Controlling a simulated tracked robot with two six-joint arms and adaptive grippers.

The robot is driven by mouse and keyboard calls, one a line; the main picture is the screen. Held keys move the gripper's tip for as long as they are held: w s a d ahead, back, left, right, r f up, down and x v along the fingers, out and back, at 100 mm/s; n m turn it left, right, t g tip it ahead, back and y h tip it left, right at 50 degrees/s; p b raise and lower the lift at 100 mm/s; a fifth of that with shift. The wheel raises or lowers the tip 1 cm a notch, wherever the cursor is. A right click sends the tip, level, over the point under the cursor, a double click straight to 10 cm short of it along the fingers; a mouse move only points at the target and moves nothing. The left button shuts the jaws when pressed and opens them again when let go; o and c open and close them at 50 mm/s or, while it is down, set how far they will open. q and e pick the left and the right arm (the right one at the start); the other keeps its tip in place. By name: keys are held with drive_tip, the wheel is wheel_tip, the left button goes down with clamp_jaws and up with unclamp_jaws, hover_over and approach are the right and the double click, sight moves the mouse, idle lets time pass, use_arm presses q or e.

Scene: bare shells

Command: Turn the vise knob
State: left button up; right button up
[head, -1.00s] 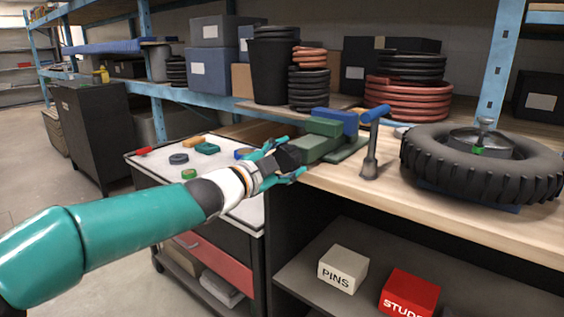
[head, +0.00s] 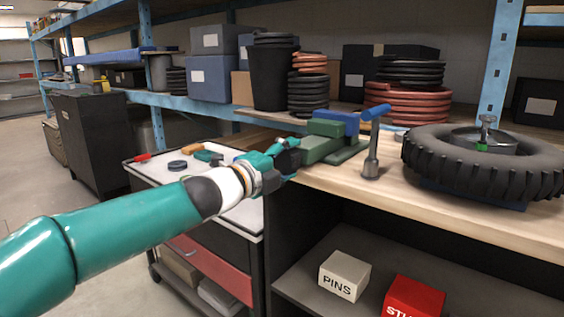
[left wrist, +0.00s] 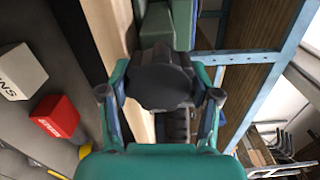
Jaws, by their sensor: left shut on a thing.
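The green vise (head: 322,142) sits on the wooden bench top near its left end. Its black knob (head: 287,157) faces left, toward my left arm. My left gripper (head: 283,160) is at the knob, with its teal fingers closed around it. In the left wrist view the round dark knob (left wrist: 162,82) lies between the two fingers of the left gripper (left wrist: 162,92), and the green vise body (left wrist: 165,25) is beyond it. The fingers hide part of the knob in the head view. My right gripper is not in view.
A blue-topped post tool (head: 373,140) stands right of the vise, and a big tire (head: 480,165) lies further right. A tool cart (head: 250,215) with small parts stands below left. PINS (head: 343,275) and red (head: 412,298) boxes sit on the lower shelf.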

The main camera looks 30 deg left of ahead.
use_arm(q)
drive_tip(key=shift+d+f+m, duration=0.1)
drive_tip(key=shift+f+m, duration=0.3)
drive_tip(key=o, duration=1.1)
drive_tip(key=shift+o, duration=0.2)
drive_tip(key=shift+r, duration=0.15)
drive_tip(key=shift+r, duration=0.1)
drive_tip(key=shift+s, duration=0.15)
drive_tip(key=s+a, duration=0.1)
drive_tip(key=s, duration=1)
drive_tip(key=shift+s, duration=0.35)
